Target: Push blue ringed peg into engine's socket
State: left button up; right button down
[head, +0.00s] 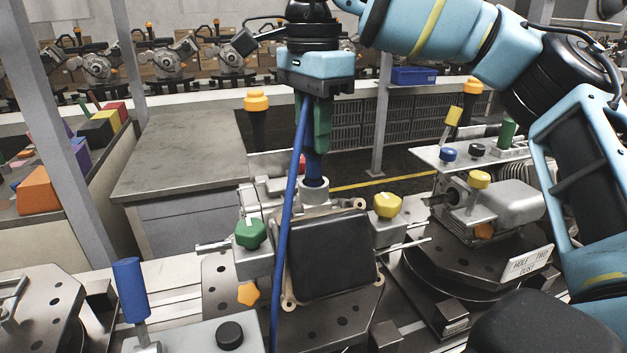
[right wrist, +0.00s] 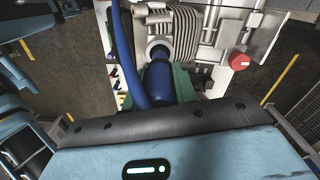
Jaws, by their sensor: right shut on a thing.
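My right gripper (head: 317,125) comes down from above with green fingers shut on the blue ringed peg (head: 314,166). The peg stands about upright, its lower end at the mouth of the pale round socket (head: 316,192) on the engine (head: 328,255). How deep it sits, I cannot tell. In the right wrist view, the peg (right wrist: 158,84) lies between the green fingers (right wrist: 158,92) and points at the socket (right wrist: 158,52) beside the ribbed cylinder. A blue cable (head: 285,225) hangs past the gripper and down the engine's left front. My left gripper is not in view.
A green knob (head: 251,233) and a yellow knob (head: 387,205) flank the engine. Another engine (head: 500,200) stands on a round fixture at right. A blue-handled post (head: 130,290) rises at lower left. A grey bench (head: 180,150) behind is clear.

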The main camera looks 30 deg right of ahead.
jog(key=shift+f, duration=0.6)
dwell(0.8)
jog(key=c, duration=1)
grip_release()
jog(key=shift+c, duration=0.2)
jog(key=shift+r, duration=3.95)
jog(key=shift+f, duration=0.1)
